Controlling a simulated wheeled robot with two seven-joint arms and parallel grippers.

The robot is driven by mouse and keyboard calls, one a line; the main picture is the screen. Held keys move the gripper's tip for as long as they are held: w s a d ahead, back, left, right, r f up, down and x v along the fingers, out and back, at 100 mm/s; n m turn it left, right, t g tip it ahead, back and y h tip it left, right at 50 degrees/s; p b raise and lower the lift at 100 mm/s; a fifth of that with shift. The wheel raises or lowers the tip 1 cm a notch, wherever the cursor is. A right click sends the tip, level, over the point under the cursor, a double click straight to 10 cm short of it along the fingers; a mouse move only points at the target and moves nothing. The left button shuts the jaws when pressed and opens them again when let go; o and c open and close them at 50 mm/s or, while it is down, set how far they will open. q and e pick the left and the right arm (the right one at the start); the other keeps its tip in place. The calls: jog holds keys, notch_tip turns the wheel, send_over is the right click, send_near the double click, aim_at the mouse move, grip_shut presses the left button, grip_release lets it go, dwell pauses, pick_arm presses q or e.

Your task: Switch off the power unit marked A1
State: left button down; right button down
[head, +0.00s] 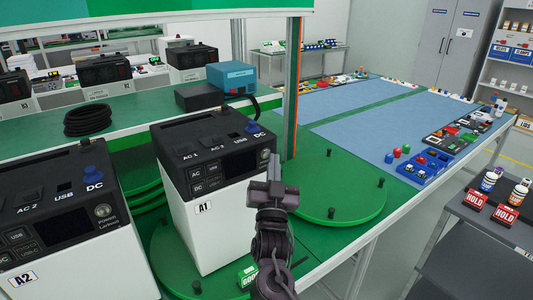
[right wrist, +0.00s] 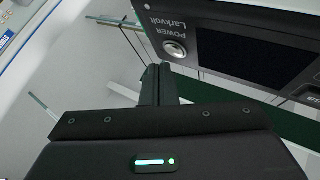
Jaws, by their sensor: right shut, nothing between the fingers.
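The power unit marked A1 (head: 215,235) is a white box with a black top and a dark front panel, standing on a green turntable in the head view. Its A1 label (head: 205,207) is below the panel. My right gripper (head: 273,165) is shut and empty, at the right end of that panel. In the right wrist view a round silver POWER button (right wrist: 174,48) shows beside a dark display (right wrist: 245,60). The shut fingertips (right wrist: 159,70) are close to the button, just below it in the picture; I cannot tell whether they touch. My left gripper is not in view.
A similar unit marked A2 (head: 70,260) stands at the left. An empty green round plate (head: 335,190) lies right of my gripper. A teal box (head: 231,76) and a black coil (head: 88,120) are behind. Red HOLD signs (head: 476,202) stand on a grey cart at the right.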

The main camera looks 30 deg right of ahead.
jog(key=shift+s+d+p, duration=0.2)
jog(key=shift+s+p, duration=0.35)
jog(key=shift+s, duration=1.95)
